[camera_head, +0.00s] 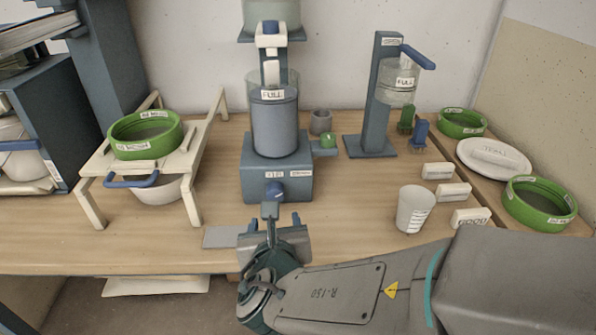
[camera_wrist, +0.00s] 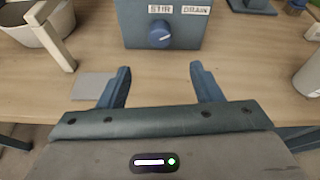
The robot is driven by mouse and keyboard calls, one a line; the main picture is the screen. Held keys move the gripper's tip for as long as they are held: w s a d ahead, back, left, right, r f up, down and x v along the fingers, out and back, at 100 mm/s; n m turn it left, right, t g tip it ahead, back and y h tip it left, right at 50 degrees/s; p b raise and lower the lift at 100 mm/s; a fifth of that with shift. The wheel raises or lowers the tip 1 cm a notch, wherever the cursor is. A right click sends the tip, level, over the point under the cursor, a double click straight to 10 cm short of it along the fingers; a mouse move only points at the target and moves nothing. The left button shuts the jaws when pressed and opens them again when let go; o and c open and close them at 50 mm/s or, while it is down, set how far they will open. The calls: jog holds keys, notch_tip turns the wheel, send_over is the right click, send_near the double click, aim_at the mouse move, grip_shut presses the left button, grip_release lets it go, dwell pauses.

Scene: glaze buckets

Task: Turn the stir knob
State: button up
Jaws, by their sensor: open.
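The stir knob (camera_wrist: 160,34) is a round blue knob with a white mark, on the front of the blue-grey mixer base (camera_wrist: 190,30), below a label reading STIR. It also shows in the head view as a blue knob (camera_head: 275,190), just beyond my gripper. My gripper (camera_wrist: 160,80) is open and empty, its two blue fingers pointing toward the base. The knob lies ahead of the fingers, roughly centred between them and apart from both. In the head view my gripper (camera_head: 273,222) is in front of the base, and its fingers are partly hidden by its own body.
A clear cylinder (camera_head: 274,125) labelled FULL stands on the base, with a green knob (camera_head: 328,141) at right. A cream stand (camera_head: 92,200) with a green sieve (camera_head: 145,134) is left. A measuring cup (camera_head: 414,210) and white blocks stand right. A grey plate (camera_wrist: 92,87) lies left of my fingers.

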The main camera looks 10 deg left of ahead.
jog(key=p, duration=0.9)
send_near(275, 196)
jog(key=shift+w+r, duration=0.1)
jog(key=shift+w, duration=0.3)
jog(key=shift+m, duration=0.3)
jog(key=x, duration=0.5)
jog(key=b+x, duration=0.1)
jog(key=x, duration=0.2)
jog(key=shift+w+f, duration=0.1)
jog(key=shift+f, duration=0.25)
jog(key=shift+a, duration=0.1)
jog(key=c, duration=1)
